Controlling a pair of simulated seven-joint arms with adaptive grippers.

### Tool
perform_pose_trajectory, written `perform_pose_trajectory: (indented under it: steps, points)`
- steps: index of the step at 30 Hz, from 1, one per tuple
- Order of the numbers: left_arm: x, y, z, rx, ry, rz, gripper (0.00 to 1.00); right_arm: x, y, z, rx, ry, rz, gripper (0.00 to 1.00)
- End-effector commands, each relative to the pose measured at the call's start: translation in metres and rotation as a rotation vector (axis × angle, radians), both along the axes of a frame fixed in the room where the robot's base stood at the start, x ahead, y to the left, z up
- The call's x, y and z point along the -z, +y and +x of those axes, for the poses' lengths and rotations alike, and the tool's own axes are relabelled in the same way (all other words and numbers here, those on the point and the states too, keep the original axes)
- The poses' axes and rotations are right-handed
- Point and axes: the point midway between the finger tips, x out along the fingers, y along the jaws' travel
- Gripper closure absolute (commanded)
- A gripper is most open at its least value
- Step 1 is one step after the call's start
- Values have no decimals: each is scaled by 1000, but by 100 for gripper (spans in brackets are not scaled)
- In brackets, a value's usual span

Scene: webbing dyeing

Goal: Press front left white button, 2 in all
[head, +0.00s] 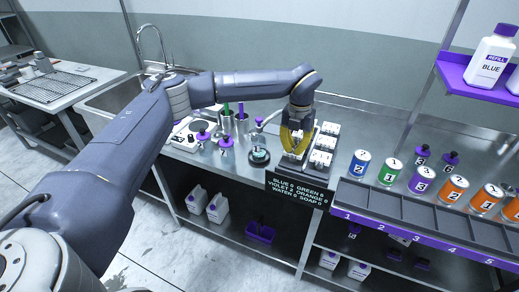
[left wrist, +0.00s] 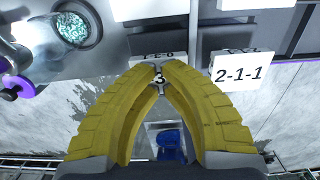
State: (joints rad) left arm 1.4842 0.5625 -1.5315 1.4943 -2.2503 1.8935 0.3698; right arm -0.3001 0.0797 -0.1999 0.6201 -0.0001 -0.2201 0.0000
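Several white buttons with dark labels stand in a block on the steel bench in the head view. The front left white button (head: 290,161) is just below my left gripper (head: 297,151), and the front right one (head: 320,159) is beside it. In the left wrist view, my left gripper (left wrist: 160,66) has its yellow fingers drawn together at the tips, with nothing held. The tips overlap a white button (left wrist: 150,57) whose label is mostly covered. A white block marked 2-1-1 (left wrist: 242,72) is to its right. I cannot tell whether the tips touch the button. My right gripper is not in view.
A round dish (head: 259,157) stands left of the buttons. A dark sign (head: 297,190) hangs at the bench front. Numbered cans, such as a blue one (head: 359,163), stand behind a purple-edged rack (head: 420,232) on the right. A sink is behind my left arm.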

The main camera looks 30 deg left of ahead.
Motion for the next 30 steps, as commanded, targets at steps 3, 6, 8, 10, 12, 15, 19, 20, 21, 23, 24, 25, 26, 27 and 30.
perform_pose_trajectory:
  steps: [3, 6, 8, 10, 12, 15, 19, 20, 21, 23, 24, 25, 26, 27, 30]
  points:
    - [-6, 0, -1, 0, 2, 0, 100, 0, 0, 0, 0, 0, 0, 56]
    - [-11, 0, 0, 0, 1, 0, 100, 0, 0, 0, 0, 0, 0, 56]
    - [-14, 0, 0, 0, 0, 0, 100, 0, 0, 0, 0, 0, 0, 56]
    - [-18, 0, 0, 0, -1, 0, 100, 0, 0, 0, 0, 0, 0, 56]
    - [-21, 0, 0, 0, -1, 0, 100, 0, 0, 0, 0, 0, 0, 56]
    - [-26, 0, 0, 0, -1, 0, 100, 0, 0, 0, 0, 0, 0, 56]
    - [-33, 0, 0, 0, -1, 0, 100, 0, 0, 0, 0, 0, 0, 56]
    - [-35, 0, 0, -1, 0, 0, 100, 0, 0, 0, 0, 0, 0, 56]
    - [-37, 0, 0, 0, 0, 0, 100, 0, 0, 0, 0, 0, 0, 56]
    - [-38, 0, 0, 0, 0, 0, 100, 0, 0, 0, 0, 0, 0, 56]
    - [-39, 0, 0, 0, 0, 0, 100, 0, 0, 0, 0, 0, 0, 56]
    - [-40, 0, 0, 0, 1, 0, 100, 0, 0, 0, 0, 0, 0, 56]
    - [-40, 0, 0, 0, 1, 0, 100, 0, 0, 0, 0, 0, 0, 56]
    - [-40, 0, 0, 0, 1, 0, 100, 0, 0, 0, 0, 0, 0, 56]
    - [-40, 0, 0, 0, 1, 0, 100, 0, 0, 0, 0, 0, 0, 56]
